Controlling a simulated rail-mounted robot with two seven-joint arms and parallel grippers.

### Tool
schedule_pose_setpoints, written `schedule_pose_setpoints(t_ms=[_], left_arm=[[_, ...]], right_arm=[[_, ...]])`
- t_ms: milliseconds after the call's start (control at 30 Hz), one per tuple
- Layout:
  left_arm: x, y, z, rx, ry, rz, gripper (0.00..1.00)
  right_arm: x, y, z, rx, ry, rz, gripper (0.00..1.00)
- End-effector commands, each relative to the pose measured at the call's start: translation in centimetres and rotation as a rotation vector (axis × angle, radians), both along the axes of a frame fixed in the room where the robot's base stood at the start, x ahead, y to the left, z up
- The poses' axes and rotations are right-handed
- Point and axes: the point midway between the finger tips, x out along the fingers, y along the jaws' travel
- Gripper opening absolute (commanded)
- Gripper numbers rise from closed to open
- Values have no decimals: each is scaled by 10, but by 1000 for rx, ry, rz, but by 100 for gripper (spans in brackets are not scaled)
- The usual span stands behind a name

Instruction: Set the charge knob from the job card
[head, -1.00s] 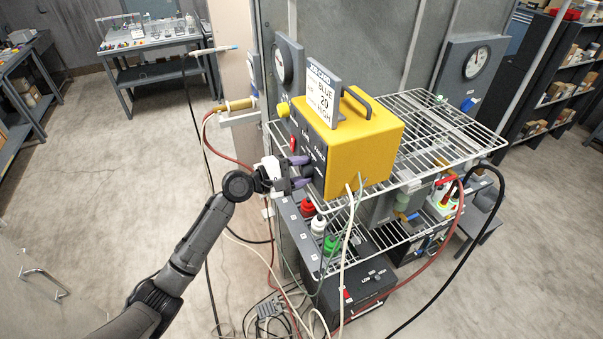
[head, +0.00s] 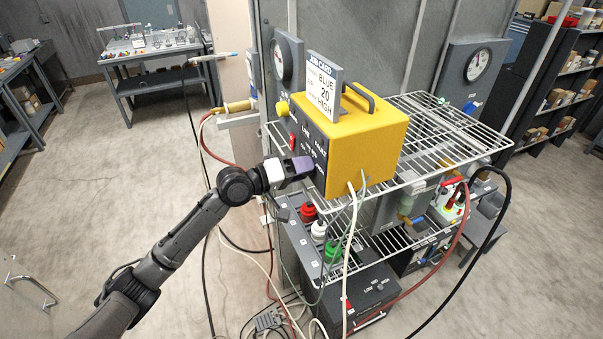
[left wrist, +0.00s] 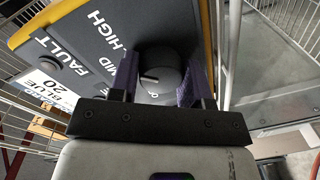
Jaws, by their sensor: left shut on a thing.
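The yellow charge unit (head: 366,138) stands on the wire shelf, its dark front panel facing my left arm. The job card (head: 323,88) stands upright at its top front edge and reads BLUE, 20, HIGH. My left gripper (head: 308,166) is at the lower part of the panel. In the left wrist view, its purple fingers (left wrist: 158,80) are shut on the round dark charge knob (left wrist: 160,68), one on each side. A short white mark shows on the knob; HIGH, MID and FAULT labels are beside it. The mark's exact setting is hard to tell. My right gripper is not in view.
The wire shelf (head: 440,135) carries the unit, with free room to its right. Red, white and green knobs (head: 318,231) sit below the gripper. A white cable (head: 351,245) and hoses hang in front. A dark box (head: 355,297) with LOW, MID, HIGH marks is underneath.

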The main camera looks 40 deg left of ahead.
Motion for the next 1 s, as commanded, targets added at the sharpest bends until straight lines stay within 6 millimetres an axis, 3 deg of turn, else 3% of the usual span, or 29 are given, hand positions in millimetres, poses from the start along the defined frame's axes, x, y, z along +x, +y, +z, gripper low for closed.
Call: schedule_pose_setpoints(t_ms=[500,1000], left_arm=[[0,0,-1,321,-162,1,20],[0,0,0,404,-204,1,20]], right_arm=[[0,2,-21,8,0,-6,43],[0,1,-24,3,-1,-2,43]])
